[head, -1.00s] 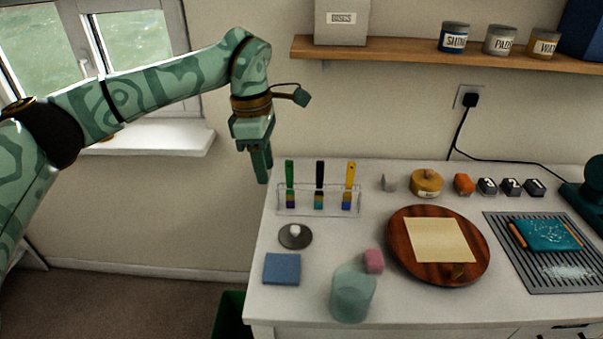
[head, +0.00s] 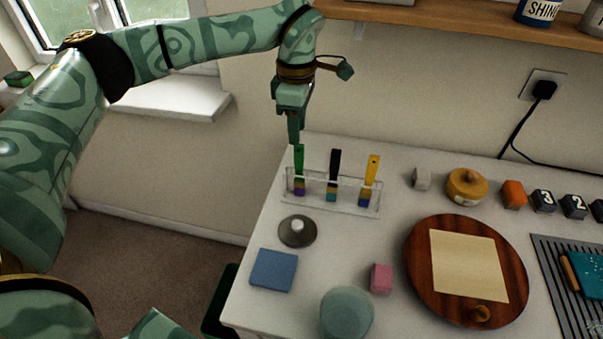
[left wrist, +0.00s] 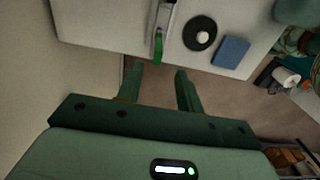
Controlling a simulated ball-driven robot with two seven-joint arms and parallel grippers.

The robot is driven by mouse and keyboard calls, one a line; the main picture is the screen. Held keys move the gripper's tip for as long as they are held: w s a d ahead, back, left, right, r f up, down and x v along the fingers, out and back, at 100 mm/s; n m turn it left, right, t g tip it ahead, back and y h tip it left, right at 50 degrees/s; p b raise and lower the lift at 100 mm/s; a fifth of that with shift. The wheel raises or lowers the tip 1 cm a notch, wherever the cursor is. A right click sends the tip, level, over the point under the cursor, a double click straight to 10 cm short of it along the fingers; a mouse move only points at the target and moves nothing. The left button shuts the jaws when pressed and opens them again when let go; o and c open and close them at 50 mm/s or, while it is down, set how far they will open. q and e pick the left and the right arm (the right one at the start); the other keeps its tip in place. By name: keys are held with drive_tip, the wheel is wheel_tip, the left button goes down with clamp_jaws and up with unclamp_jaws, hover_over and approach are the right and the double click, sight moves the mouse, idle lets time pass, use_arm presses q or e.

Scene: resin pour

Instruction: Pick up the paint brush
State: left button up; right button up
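Three paint brushes stand upright in a clear rack (head: 335,190) at the left back of the table. They are a green-handled brush (head: 299,158), a black-handled brush (head: 334,172) and a yellow-handled brush (head: 372,176). My left gripper (head: 294,134) points down just above and behind the green handle's top. In the left wrist view my left gripper (left wrist: 158,75) has its two fingers apart with nothing between them. The green handle (left wrist: 158,47) lies ahead of that gap there. My right gripper is not in view.
A grey disc with a white knob (head: 297,231), a blue pad (head: 273,270), a pink block (head: 381,278) and a glass cup (head: 346,313) stand in front of the rack. A round wooden board (head: 417,262) lies right. The shelf (head: 430,14) hangs above.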

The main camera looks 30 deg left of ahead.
use_arm(q)
hover_over(299, 180)
wheel_tip(299, 180, down, 4)
drive_tip(key=shift+w+a+f+b, duration=0.1)
drive_tip(key=shift+a+f+b, duration=0.05)
drive_tip(key=shift+f+b, duration=0.15)
drive_tip(key=f, duration=0.1)
drive_tip(key=f+b, duration=0.1)
drive_tip(key=f, duration=0.3)
drive_tip(key=shift+w, duration=0.25)
drive_tip(key=shift+r, duration=0.1)
clamp_jaws()
